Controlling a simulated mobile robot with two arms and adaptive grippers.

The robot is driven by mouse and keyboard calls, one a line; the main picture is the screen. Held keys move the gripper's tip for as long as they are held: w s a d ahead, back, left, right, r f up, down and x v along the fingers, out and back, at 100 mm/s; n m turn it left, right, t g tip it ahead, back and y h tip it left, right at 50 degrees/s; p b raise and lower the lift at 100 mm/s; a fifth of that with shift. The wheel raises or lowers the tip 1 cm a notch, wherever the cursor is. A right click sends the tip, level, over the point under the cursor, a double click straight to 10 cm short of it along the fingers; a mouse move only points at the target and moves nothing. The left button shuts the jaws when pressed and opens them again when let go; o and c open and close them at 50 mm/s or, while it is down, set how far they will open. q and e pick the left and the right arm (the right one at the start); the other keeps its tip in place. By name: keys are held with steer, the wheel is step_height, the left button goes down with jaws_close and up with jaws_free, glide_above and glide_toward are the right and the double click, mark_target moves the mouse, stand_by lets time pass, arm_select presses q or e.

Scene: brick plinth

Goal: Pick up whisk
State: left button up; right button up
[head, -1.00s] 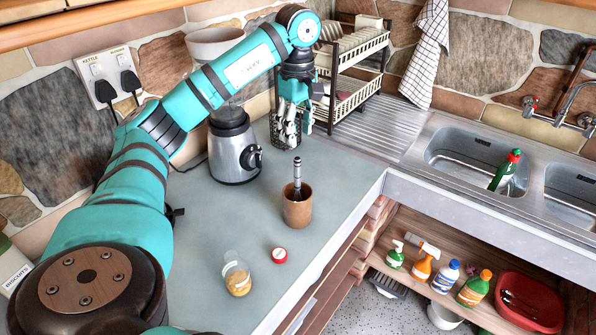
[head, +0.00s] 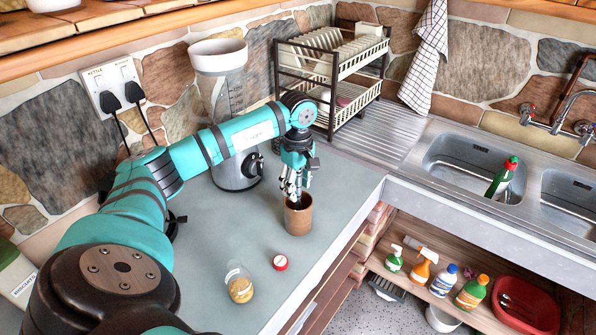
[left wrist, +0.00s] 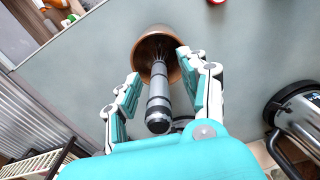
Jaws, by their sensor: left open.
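The whisk (left wrist: 158,97) stands handle-up in a brown pot (head: 298,217) on the grey worktop. Its grey and black handle points at the camera in the left wrist view, where the pot's rim (left wrist: 146,37) also shows. My left gripper (head: 294,192) is over the pot, pointing down. In the left wrist view, its open fingers (left wrist: 157,88) stand on both sides of the whisk handle, with a gap on each side. In the head view the gripper hides most of the whisk. My right gripper is not in view.
A blender (head: 236,174) stands left of the pot. A dish rack (head: 350,65) is behind, and the sink (head: 470,165) is to the right. The worktop's front edge is close to the pot.

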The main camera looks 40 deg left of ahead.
arm_select(q)
jaws_close()
stand_by(0.3)
